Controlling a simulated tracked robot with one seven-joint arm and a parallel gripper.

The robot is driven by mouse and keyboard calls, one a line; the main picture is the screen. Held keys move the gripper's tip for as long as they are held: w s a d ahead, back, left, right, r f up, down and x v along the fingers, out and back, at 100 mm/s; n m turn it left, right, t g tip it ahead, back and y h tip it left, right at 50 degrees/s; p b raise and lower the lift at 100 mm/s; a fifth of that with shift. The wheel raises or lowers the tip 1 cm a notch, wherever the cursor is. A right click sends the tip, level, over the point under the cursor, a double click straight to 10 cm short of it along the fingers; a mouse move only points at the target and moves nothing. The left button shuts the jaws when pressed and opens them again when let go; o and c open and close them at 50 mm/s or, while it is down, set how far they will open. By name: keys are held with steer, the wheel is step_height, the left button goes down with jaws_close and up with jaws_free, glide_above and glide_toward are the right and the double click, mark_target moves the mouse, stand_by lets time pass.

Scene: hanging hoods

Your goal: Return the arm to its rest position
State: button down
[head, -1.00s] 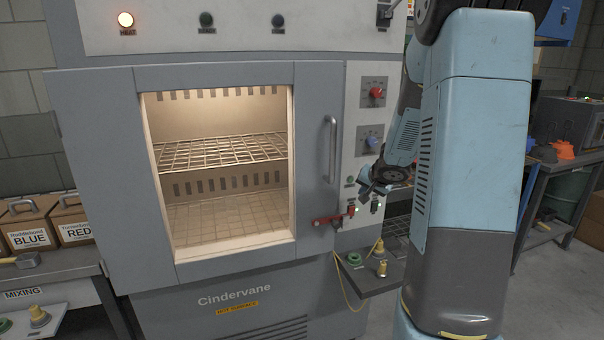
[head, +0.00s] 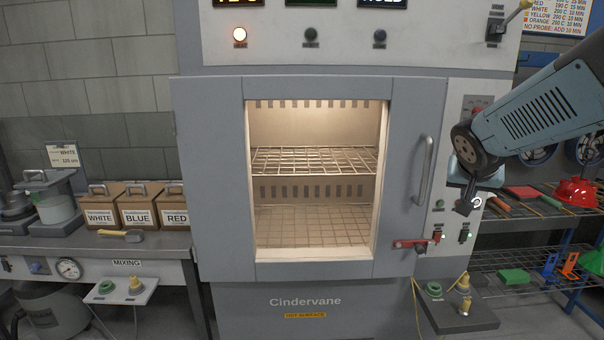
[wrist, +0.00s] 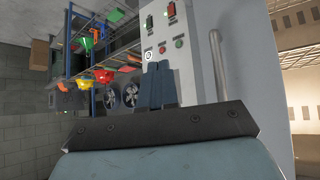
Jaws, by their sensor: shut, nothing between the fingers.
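My gripper (head: 463,208) hangs at the end of my blue-grey arm, in front of the oven's control panel on the right in the head view. In the wrist view its fingers (wrist: 160,63) are together with nothing between them. The grey Cindervane oven (head: 305,270) stands in the middle of the head view. Its door is shut, and the lit window shows wire racks (head: 312,160) with nothing on them. The door handle (head: 424,170) is left of my gripper, and the red latch (head: 408,244) is below and to the left.
A small shelf (head: 455,318) with a green ring and yellow-brown fittings juts out below the panel. A wire rack (head: 530,262) with tools and coloured parts stands at right. A mixing bench (head: 60,242) with boxes is at left.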

steer(key=s+a+n+g+y, duration=0.2)
steer(key=s+a+n+y, duration=0.2)
steer(key=s+a, duration=0.8)
steer(key=s+n, duration=0.1)
steer(key=s, duration=0.3)
steer(key=shift+s, duration=0.2)
